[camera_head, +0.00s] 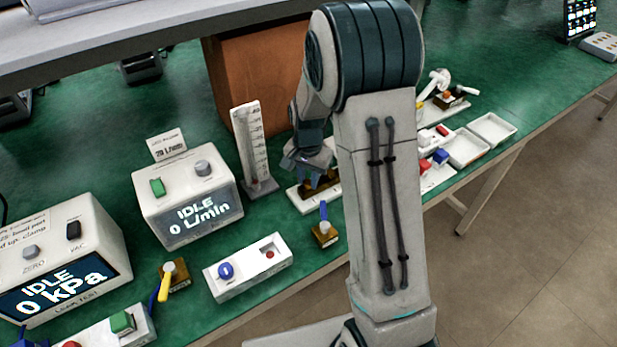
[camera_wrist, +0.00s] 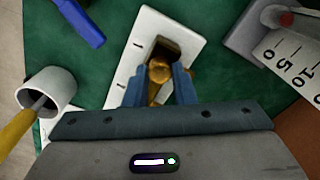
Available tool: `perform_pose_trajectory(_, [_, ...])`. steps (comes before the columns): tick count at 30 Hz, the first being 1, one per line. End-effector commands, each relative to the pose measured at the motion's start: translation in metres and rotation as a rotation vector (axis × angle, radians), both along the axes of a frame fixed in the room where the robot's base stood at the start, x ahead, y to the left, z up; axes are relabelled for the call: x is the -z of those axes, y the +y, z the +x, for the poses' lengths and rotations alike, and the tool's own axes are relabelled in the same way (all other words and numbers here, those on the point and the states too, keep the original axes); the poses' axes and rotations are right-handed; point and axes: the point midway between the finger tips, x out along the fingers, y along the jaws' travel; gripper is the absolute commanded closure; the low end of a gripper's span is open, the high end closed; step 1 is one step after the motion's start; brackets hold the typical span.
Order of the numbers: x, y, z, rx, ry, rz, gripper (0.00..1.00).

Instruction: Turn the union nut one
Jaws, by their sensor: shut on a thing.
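The union nut (camera_wrist: 158,72) is a brass piece on a dark brass-coloured block, fixed on a white plate (camera_wrist: 184,27) with tick marks. My gripper (camera_wrist: 157,84) is shut on the nut, with one blue finger on each side of it. In the head view my gripper (camera_head: 308,162) is low over the same white plate (camera_head: 301,203), and the brass block (camera_head: 319,188) shows just below it. My arm hides the right part of the plate there, and the nut itself cannot be made out in that view.
A scaled upright gauge (camera_head: 250,145) stands close left of my gripper. A brass valve with a blue lever (camera_head: 324,232) stands in front. The flow box (camera_head: 187,197) reads IDLE, 0 L/min. White trays (camera_head: 492,128) lie right of my arm. An orange-brown box (camera_head: 255,70) stands behind.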

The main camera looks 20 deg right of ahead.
Motion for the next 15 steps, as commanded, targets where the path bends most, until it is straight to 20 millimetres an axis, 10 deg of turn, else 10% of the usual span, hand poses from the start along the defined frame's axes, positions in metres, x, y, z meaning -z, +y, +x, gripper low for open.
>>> perform_pose_trajectory(10, [-0.0015,0.0001,0.0015,0.001,-0.005,0.0,1.0])
perform_pose_trajectory(11, [-0.0015,0.0001,0.0015,0.001,-0.005,0.0,0.69])
perform_pose_trajectory(12, [-0.0014,0.0,0.0013,0.001,-0.004,0.0,0.57])
perform_pose_trajectory(15, [-0.001,-0.0001,0.001,0.001,-0.004,0.0,0.55])
